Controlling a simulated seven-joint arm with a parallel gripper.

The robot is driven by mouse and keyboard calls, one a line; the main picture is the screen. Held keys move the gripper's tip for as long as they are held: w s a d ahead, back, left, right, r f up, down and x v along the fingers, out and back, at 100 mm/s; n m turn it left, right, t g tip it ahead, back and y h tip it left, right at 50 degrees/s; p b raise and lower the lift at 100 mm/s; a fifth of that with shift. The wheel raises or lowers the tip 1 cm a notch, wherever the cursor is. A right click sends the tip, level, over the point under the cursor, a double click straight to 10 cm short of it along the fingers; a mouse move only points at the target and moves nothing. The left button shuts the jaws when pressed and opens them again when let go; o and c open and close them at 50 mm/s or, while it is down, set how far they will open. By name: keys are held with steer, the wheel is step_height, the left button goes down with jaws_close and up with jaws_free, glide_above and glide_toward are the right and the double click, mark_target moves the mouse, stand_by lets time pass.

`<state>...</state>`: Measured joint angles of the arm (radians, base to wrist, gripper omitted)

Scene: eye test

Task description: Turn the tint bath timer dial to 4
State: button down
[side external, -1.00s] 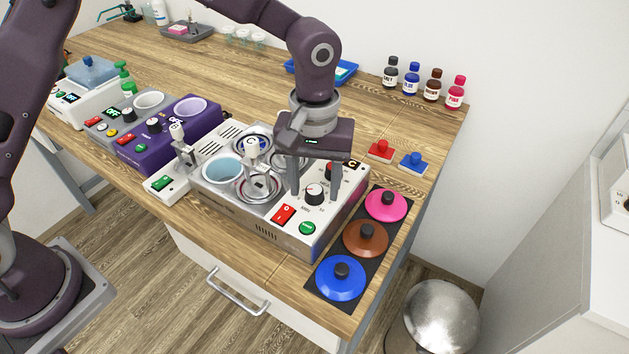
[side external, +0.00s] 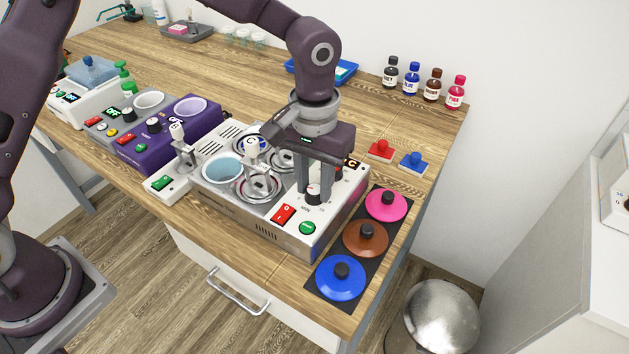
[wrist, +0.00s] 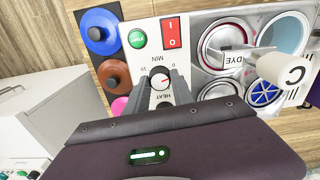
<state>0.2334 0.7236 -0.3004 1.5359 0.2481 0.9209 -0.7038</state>
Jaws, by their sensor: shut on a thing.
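The tint bath timer dial (side external: 313,198) is a black knob with a pale top, on the white front panel of the dye bath unit (side external: 270,240). My gripper (side external: 314,190) points down at the panel and is shut on the dial, one finger on each side. In the wrist view, the fingers (wrist: 161,77) flank the dial (wrist: 158,82), whose pale face has a red pointer mark. "MIN" and "10" are printed upside down by it. The fingers hide part of the scale, and I cannot read the exact setting.
A red rocker switch (side external: 283,214) and a green button (side external: 307,228) sit close in front. A heat knob, mostly hidden, is behind the gripper. Pink (side external: 386,205), brown (side external: 365,239) and blue (side external: 341,279) lids lie right of the unit. The baths (side external: 222,171) are left.

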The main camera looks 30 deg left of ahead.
steer(key=m, duration=0.4)
steer(key=shift+m, duration=0.3)
steer(key=m, duration=0.3)
steer(key=shift+r+m, duration=0.1)
steer(key=shift+m, duration=0.2)
steer(key=m, duration=0.4)
steer(key=shift+w+m, duration=0.1)
steer(key=shift+m, duration=2.1)
steer(key=c, duration=1.1)
jaws_free()
